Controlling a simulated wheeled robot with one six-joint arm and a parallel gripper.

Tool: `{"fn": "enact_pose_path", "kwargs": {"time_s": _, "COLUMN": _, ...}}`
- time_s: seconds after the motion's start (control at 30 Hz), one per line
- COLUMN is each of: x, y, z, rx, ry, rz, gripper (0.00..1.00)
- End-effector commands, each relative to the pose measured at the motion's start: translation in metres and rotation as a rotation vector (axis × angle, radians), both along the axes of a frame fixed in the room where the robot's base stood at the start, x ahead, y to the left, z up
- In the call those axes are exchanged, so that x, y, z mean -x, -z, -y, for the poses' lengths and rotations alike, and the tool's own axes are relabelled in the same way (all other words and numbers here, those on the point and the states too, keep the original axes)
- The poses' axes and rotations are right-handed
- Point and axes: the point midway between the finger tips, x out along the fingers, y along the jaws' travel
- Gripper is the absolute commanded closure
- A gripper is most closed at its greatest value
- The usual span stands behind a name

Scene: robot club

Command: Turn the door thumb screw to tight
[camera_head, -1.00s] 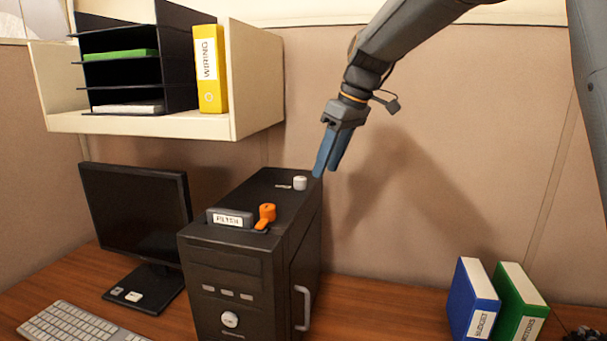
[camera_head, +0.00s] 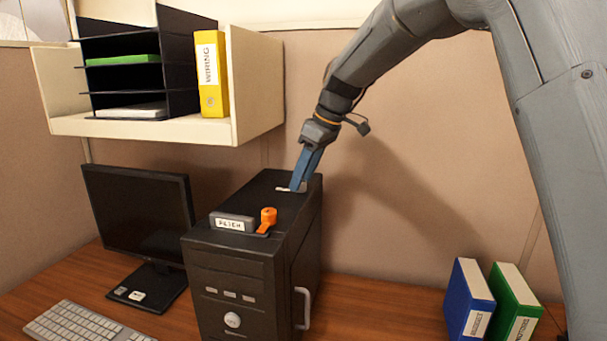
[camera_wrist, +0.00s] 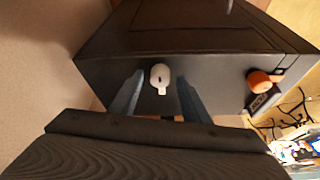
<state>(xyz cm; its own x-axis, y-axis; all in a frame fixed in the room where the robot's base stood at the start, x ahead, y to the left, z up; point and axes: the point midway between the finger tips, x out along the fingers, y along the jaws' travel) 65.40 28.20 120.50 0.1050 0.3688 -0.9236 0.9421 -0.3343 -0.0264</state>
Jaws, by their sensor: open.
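A small white round knob (camera_wrist: 160,74), which looks like the thumb screw, stands on top of the black computer tower (camera_head: 225,262) near its back edge. A dark mark shows on its cap, and a small pale tab or label lies beside it. In the head view the knob is mostly hidden by my fingers. My gripper (camera_head: 298,188) points down at it from above. In the wrist view my gripper (camera_wrist: 161,84) is open, with one blue finger on each side of the knob. I cannot tell whether either finger touches it.
An orange knob with a lever (camera_head: 268,217) and a grey labelled block (camera_head: 232,222) sit nearer the tower's front. A shelf (camera_head: 258,90) with a yellow binder (camera_head: 211,75) hangs at upper left. A monitor (camera_head: 135,215) stands left; blue and green binders (camera_head: 470,298) stand right.

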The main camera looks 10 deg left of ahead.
Motion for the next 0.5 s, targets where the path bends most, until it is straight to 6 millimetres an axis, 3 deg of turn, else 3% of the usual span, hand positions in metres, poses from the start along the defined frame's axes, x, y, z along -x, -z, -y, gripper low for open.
{"fn": "enact_pose_path", "kwargs": {"time_s": 0.2, "x": -0.0001, "y": 0.0007, "z": -0.0003, "rx": 0.000, "ry": 0.000, "rz": 0.000, "gripper": 0.57}}
{"fn": "enact_pose_path", "kwargs": {"time_s": 0.43, "x": 0.0000, "y": 0.0006, "z": -0.0003, "rx": 0.000, "ry": 0.000, "rz": 0.000, "gripper": 0.96}}
{"fn": "enact_pose_path", "kwargs": {"time_s": 0.5, "x": 0.0001, "y": 0.0006, "z": -0.0003, "rx": 0.000, "ry": 0.001, "rz": 0.000, "gripper": 0.98}}
